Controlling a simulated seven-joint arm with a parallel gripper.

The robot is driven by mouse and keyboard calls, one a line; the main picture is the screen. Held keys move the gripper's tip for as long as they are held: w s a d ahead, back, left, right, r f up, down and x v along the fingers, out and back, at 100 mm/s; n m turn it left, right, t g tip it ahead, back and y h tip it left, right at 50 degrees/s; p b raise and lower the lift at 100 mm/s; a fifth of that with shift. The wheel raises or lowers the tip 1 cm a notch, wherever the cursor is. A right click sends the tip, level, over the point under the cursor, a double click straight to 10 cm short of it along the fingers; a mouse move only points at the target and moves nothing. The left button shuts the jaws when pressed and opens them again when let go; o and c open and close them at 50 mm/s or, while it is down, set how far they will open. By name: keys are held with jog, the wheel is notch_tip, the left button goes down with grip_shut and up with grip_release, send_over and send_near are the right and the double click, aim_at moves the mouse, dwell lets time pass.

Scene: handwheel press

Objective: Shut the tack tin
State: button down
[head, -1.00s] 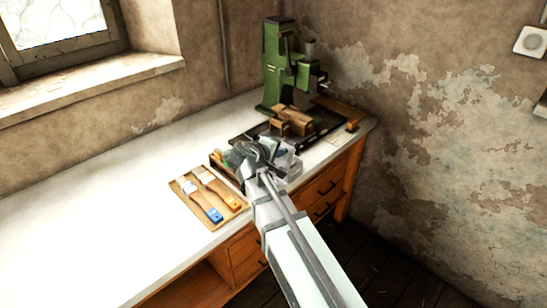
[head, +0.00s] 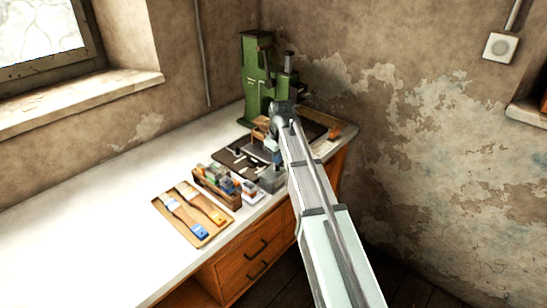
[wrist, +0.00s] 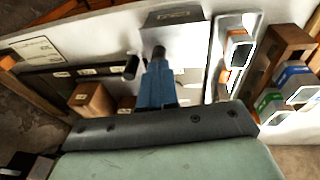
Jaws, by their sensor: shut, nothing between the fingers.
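A small grey box (head: 271,179), which looks like the tack tin, stands on the bench near its front edge. In the wrist view a grey box with a label (wrist: 176,17) shows at the top, beyond the fingertips. I cannot tell how its lid stands. My gripper (head: 277,158) points down above the bench, close behind the grey box in the head view. In the wrist view the blue fingers (wrist: 158,54) are together with nothing between them. I cannot tell whether they touch the box.
A wooden crate of small boxes (head: 215,187) and a white tray with a small box (head: 250,192) are left of the tin. A board with brushes (head: 193,215) lies at front left. The bench's left is clear.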

jog(key=shift+w+d+f+g+y, duration=0.35)
jog(key=shift+w+g+y, duration=0.05)
jog(key=shift+w+g, duration=0.1)
jog(key=shift+w+d+f, duration=0.1)
jog(key=shift+d+f, duration=0.15)
jog(key=shift+f, duration=0.2)
notch_tip(320, 180, up, 13)
jog(key=d, duration=0.3)
jog(key=s+d+f+m+g, duration=0.15)
jog(key=s+f, duration=0.45)
jog(key=f, duration=0.8)
jog(key=s+d+f+m+g, duration=0.15)
jog(key=s+f, duration=0.45)
jog(key=f, duration=0.8)
jog(key=s+d+f+m+g, duration=0.15)
jog(key=s+f, duration=0.55)
jog(key=f, duration=0.7)
jog(key=s+f+m+g, duration=0.1)
jog(key=s+f, duration=0.5)
jog(key=s, duration=0.6)
jog(key=s+d+f+m+g, duration=0.1)
jog(key=s+f+m, duration=0.1)
jog(key=s+f, duration=0.5)
jog(key=s+f+m+g+h, duration=0.1)
jog(key=s+f, duration=0.5)
jog(key=s, duration=1.1)
jog(key=shift+s+d+f+m+g, duration=0.25)
jog(key=shift+d+f+m+g, duration=0.1)
jog(key=shift+d+g, duration=0.1)
